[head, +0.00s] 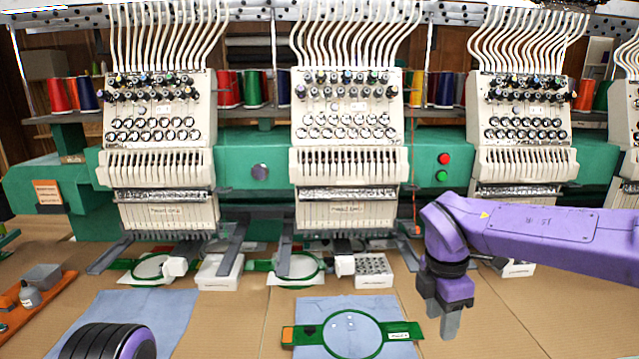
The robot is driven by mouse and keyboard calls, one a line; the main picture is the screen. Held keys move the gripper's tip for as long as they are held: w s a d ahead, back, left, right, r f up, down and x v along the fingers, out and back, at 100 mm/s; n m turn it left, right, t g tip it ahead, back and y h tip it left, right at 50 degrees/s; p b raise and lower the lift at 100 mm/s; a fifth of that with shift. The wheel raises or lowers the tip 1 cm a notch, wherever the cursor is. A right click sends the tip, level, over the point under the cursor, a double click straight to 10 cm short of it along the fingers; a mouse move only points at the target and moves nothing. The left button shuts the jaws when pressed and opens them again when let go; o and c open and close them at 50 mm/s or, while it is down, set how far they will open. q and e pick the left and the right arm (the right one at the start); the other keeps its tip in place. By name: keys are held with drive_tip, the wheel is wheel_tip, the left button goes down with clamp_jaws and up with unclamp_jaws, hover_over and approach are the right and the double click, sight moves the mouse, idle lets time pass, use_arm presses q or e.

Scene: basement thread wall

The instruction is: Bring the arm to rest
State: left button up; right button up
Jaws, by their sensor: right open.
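My purple right arm (540,230) comes in from the right edge at about the height of the machine's green beam. Its gripper (442,318) points down over the brown table, just right of a green hoop (383,348) on a blue cloth. The grey fingers are open and I see nothing between them. The gripper seems clear of the hoop, though its height above the table is hard to judge. Only a black and purple part of my left arm shows at the bottom left; the left gripper is not in view.
A multi-head embroidery machine (253,195) spans the back. White boxes (373,271) stand before it. The table (490,320) right of the gripper is bare.

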drive_tip(key=s+d+f+n+t+h, duration=0.1)
drive_tip(key=s+d+f+n+h, duration=0.2)
drive_tip(key=f+n, duration=0.5)
drive_tip(key=s+d+f+n+t+h, duration=0.15)
drive_tip(key=d+f+n, duration=0.25)
drive_tip(key=f+n, duration=0.4)
drive_tip(key=s+d+f+n+t+h, duration=0.1)
drive_tip(key=s+d+f+n+h, duration=0.25)
drive_tip(key=f+n, duration=0.45)
drive_tip(key=s+a+f+n+y, duration=0.1)
drive_tip(key=s+f+n+y, duration=0.2)
drive_tip(key=s+f+n, duration=0.55)
drive_tip(key=s+a+f+n+y, duration=0.1)
drive_tip(key=s+f+n+y, duration=0.3)
drive_tip(key=s+n, duration=0.8)
use_arm(q)
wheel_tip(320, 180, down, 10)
drive_tip(key=b, duration=1)
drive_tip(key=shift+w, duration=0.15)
use_arm(e)
wheel_tip(320, 180, down, 11)
drive_tip(key=n+h, duration=0.1)
drive_tip(key=shift+s+f, duration=0.15)
drive_tip(key=shift+s, duration=0.15)
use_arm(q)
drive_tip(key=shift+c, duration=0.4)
use_arm(e)
drive_tip(key=shift+w+a, duration=0.1)
